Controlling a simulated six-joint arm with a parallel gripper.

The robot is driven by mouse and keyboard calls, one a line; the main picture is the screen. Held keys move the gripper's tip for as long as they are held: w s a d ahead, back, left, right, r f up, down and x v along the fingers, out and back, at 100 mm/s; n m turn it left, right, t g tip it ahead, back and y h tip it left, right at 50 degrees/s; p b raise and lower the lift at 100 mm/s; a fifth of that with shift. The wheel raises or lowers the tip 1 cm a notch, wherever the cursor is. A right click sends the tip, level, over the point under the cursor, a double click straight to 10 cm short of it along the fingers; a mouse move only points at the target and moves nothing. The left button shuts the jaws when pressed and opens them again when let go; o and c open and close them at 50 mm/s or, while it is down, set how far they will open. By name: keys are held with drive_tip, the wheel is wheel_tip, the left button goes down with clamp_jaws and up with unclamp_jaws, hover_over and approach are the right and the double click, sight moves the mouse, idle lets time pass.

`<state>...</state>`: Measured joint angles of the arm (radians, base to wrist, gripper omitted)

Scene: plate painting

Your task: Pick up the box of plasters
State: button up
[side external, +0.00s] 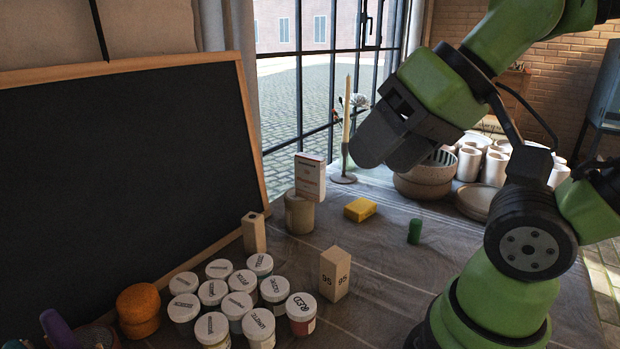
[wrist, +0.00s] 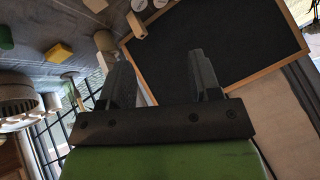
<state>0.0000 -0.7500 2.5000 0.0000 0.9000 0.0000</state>
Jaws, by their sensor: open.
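The box of plasters (side external: 310,177) is a small white carton with an orange-red side and printed lettering.
A candle in a holder (side external: 344,176) stands behind the box, near the window. A blackboard (side external: 120,160) leans at left. Several lidded paint jars (side external: 239,306), wooden blocks (side external: 335,273), a yellow block (side external: 360,209) and a green cylinder (side external: 415,231) stand around. Bowls (side external: 425,177) stand behind my gripper.

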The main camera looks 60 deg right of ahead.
drive_tip(key=m+g+h, duration=0.2)
drive_tip(key=m+g, duration=0.1)
drive_tip(key=m, duration=2.8)
hover_over(314, 157)
drive_tip(key=s, duration=0.3)
wheel_tip(314, 157, down, 6)
drive_tip(key=shift+m, duration=0.5)
drive_tip(key=x, duration=0.5)
drive_tip(key=shift+w+r, duration=0.1)
drive_tip(key=shift+w, duration=0.05)
drive_tip(key=x, duration=0.6)
drive_tip(key=c, duration=1.1)
